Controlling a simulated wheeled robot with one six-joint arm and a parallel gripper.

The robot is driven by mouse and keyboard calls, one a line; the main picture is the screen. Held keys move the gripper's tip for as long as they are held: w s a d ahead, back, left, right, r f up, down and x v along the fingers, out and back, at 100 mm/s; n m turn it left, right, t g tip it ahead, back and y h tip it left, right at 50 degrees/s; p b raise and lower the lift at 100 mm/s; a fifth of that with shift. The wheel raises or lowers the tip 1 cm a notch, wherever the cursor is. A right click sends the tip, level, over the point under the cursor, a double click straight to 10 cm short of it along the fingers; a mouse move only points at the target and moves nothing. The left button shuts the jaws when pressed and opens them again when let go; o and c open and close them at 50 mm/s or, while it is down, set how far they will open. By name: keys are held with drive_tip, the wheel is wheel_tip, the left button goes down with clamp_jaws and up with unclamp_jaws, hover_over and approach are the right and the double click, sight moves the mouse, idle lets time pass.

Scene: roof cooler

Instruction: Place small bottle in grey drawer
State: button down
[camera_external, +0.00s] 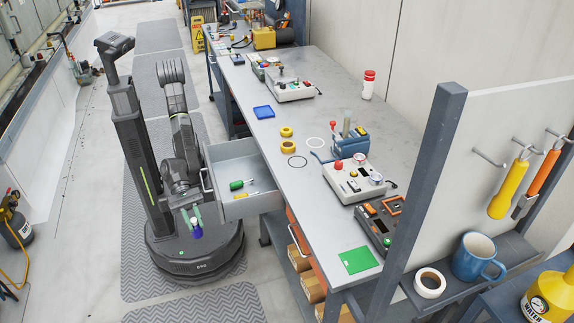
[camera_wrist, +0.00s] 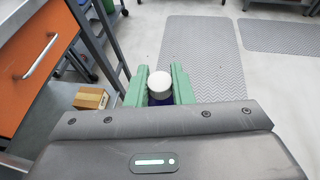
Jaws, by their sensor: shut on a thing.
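The small bottle (camera_wrist: 160,86) has a white cap and a dark blue body, and my gripper (camera_wrist: 159,88) is shut on it between green fingers. In the external view the blue bottle (camera_external: 197,232) shows at the fingertips of my gripper (camera_external: 191,217), low in front of my base. The grey drawer (camera_external: 249,208) is pulled out from the workbench and open. It holds a green-handled screwdriver (camera_external: 237,184) and a small yellow item (camera_external: 241,195). My gripper is outside the drawer, to its left and below its rim in the picture.
The workbench (camera_external: 262,133) carries control boxes, a blue tray (camera_external: 263,112), yellow tape rolls and a red-and-white bottle (camera_external: 368,86). An orange drawer front (camera_wrist: 32,70) and a cardboard box (camera_wrist: 91,98) show at left in the wrist view. The drawer's middle has free room.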

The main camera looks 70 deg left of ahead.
drive_tip(key=shift+s, duration=0.55)
wheel_tip(320, 180, up, 21)
drive_tip(key=w+a+r+n+t+y+p, duration=0.1)
drive_tip(key=w+a+n+t+y+p, duration=0.25)
drive_tip(key=w, duration=1.45)
drive_tip(key=w+a+n+t+y+p, duration=0.15)
drive_tip(key=w+a+n+t, duration=0.35)
drive_tip(key=w, duration=1.4)
drive_tip(key=w+a+n+t+y+p, duration=0.1)
drive_tip(key=w+a+n+y+p, duration=0.1)
drive_tip(key=w+a, duration=0.65)
drive_tip(key=w+a+n+t+y+p, duration=0.1)
drive_tip(key=w+a+n+y+p, duration=0.15)
drive_tip(key=w+a, duration=0.65)
drive_tip(key=w+a+n+t+y+p, duration=0.1)
drive_tip(key=w+a+n+y, duration=0.3)
drive_tip(key=a, duration=1)
drive_tip(key=f+b, duration=0.1)
drive_tip(key=f, duration=0.3)
drive_tip(key=f+m+h+b, duration=0.1)
drive_tip(key=f, duration=0.4)
drive_tip(key=f+m+b, duration=0.1)
drive_tip(key=f, duration=0.4)
drive_tip(key=shift+w+a+g+b, duration=0.25)
drive_tip(key=shift+w+a+b, duration=0.1)
drive_tip(key=shift+w+b, duration=0.05)
drive_tip(key=shift+f+b, duration=0.2)
drive_tip(key=shift+b, duration=0.1)
